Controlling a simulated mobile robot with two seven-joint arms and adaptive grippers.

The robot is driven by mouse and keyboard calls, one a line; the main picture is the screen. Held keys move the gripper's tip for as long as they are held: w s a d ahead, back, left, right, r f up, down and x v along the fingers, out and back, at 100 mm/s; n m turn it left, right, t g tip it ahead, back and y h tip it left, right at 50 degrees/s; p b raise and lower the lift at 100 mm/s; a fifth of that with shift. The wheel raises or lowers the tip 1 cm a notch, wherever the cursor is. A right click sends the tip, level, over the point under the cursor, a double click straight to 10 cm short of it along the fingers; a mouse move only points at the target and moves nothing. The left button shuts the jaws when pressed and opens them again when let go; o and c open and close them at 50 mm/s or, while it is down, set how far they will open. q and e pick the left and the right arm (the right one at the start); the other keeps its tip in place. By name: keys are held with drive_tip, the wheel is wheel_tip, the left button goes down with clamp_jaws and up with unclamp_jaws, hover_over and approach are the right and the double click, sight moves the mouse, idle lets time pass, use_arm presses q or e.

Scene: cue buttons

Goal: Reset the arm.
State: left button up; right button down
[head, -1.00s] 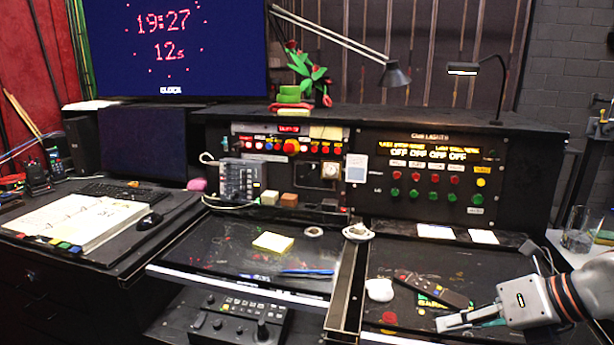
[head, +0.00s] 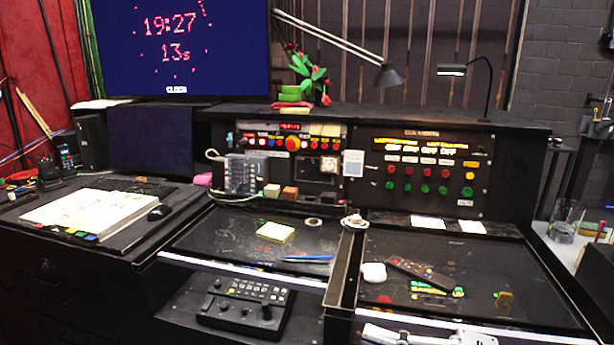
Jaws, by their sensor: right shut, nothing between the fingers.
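My right gripper (head: 385,335) shows at the bottom edge of the head view, in front of the right desk section. It is shut with nothing in it, and most of it is cut off by the frame. The cue lights panel (head: 428,172) stands upright at the back right, with red and green rows of buttons and a yellow button. Its display reads OFF in several places. My left gripper is not in view.
On the right desk section (head: 480,262) lie a dark remote (head: 420,272), a white lump (head: 374,272) and white cards (head: 428,222). A glass (head: 565,222) stands at the right. A control box (head: 245,305) sits low at centre. An open book (head: 90,212) lies left.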

drive_tip(key=w+d+f+m+t+h, duration=0.1)
drive_tip(key=d+f+m+t+h, duration=0.35)
drive_tip(key=f+m, duration=0.4)
drive_tip(key=w+d+f+m+t+h, duration=0.25)
drive_tip(key=f+m+t+h, duration=0.35)
drive_tip(key=m, duration=0.4)
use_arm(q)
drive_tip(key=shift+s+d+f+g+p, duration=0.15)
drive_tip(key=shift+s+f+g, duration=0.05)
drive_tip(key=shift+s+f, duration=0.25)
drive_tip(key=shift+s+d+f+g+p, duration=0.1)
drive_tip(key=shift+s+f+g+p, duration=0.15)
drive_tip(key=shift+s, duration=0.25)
use_arm(e)
drive_tip(key=s+d+f+m+g+h, duration=0.1)
drive_tip(key=s+f+m+g+h, duration=0.1)
drive_tip(key=s+f, duration=0.6)
drive_tip(key=s+f+m+g+h, duration=0.2)
drive_tip(key=s+f+m+g, duration=0.3)
drive_tip(key=f, duration=1)
drive_tip(key=s+m, duration=0.1)
drive_tip(key=s, duration=0.1)
drive_tip(key=shift+s+d+f, duration=0.2)
drive_tip(key=shift+s+d, duration=0.15)
drive_tip(key=shift+s, duration=0.05)
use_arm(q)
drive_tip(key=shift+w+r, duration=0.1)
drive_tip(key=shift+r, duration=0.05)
